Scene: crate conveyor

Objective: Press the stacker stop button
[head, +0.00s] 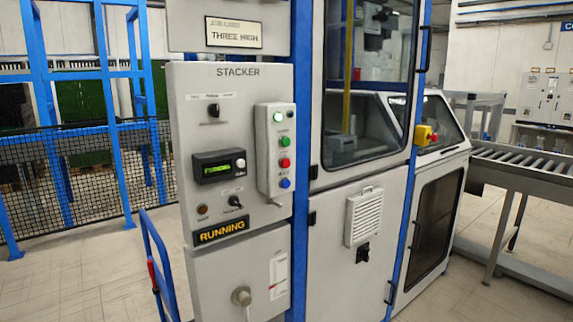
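The stacker panel (228,110) is a grey cabinet face marked "STACKER", left of centre. On its right side is a small pale button box (264,150). The box has a lit green-white lamp (277,117) at the top, a green button (284,141), a red button (285,162) and a blue button (285,183) below it. The small labels beside the buttons are too small to read. A sign (221,231) low on the panel reads "RUNNING". Neither of my grippers shows in the head view.
A blue-framed machine with glass doors (365,85) stands right of the panel. A yellow-and-red switch (425,135) is on its frame. A roller conveyor (525,165) is at the right. A blue rail (155,262) stands at the panel's lower left.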

